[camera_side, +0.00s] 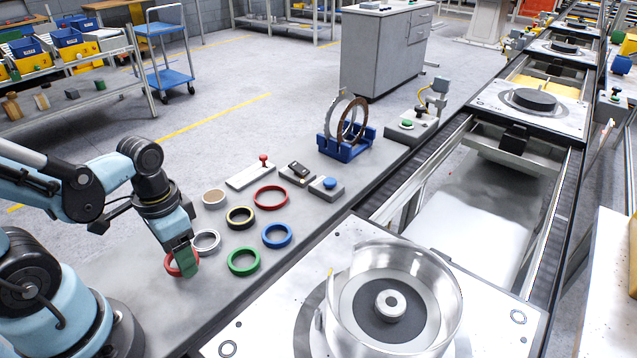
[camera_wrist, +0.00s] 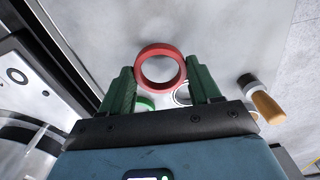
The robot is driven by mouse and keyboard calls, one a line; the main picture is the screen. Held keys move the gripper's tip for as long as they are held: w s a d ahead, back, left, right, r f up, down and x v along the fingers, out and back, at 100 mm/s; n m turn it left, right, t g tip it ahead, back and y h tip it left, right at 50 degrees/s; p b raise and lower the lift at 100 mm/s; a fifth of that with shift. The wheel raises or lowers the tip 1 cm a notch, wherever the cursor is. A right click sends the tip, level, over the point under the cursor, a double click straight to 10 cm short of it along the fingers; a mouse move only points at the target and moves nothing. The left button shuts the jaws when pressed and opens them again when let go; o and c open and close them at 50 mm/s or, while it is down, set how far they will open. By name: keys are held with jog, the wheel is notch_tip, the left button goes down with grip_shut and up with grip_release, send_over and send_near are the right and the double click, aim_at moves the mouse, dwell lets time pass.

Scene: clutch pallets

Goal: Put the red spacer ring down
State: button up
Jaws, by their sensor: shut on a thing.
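The red spacer ring (camera_side: 171,268) is at my gripper (camera_side: 184,262) in the side view, at the near-left part of the grey bench. The green finger hides part of it. In the wrist view the red ring (camera_wrist: 160,48) sits between the two green fingertips (camera_wrist: 160,70), which are shut on its outer sides. The ring is low, close to the bench top; I cannot tell whether it touches it. A second, larger-looking red ring (camera_side: 270,187) lies farther along the bench.
A silver ring (camera_side: 206,250), a green ring (camera_side: 243,273), a blue ring (camera_side: 277,246) and a black-yellow ring (camera_side: 240,226) lie near my gripper. A blue stand (camera_side: 346,150) with upright rings is farther back. A conveyor pallet with a metal housing (camera_side: 446,300) is to the right.

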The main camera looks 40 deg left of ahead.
jog(key=shift+r, duration=0.85)
jog(key=s+d+r, duration=0.4)
jog(key=d+r, duration=0.3)
jog(key=d, duration=0.3)
jog(key=w+a+r, duration=0.1)
jog(key=w+r, duration=0.4)
jog(key=w, duration=0.3)
jog(key=w+a+r+n, duration=0.1)
jog(key=w+a, duration=0.2)
jog(key=w, duration=0.2)
jog(key=w+a+r, duration=0.1)
jog(key=w+a, duration=0.2)
jog(key=w, duration=0.2)
jog(key=w+d+f+m, duration=0.1)
jog(key=w+d+f, duration=0.3)
jog(key=w+f, duration=0.2)
send_over(271, 200)
notch_tip(271, 200, down, 7)
jog(key=shift+r, duration=0.15)
jog(key=shift+f, duration=2.05)
jog(key=shift+f, duration=0.45)
